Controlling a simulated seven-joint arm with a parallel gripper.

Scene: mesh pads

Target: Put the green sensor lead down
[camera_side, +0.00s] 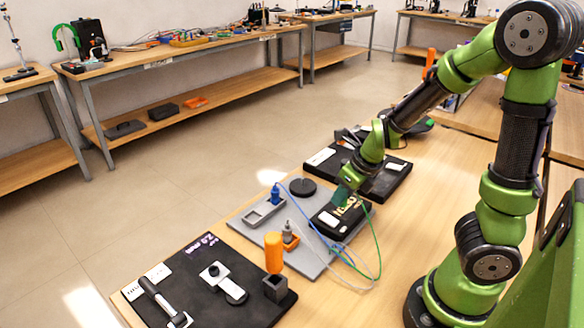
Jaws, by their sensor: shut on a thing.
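My gripper (343,200) is low over the grey pad, at the black box (330,221) with yellow lettering. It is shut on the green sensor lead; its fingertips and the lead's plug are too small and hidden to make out. The lead's green cable (378,250) hangs out to the right of the box and curves down past the pad's right edge. I cannot tell whether the plug touches the box.
The grey pad (255,234) also carries a blue plug (275,196) with a blue cable, a grey plug (287,229) in an orange holder and a black disc (302,187). Bare table lies to the right.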

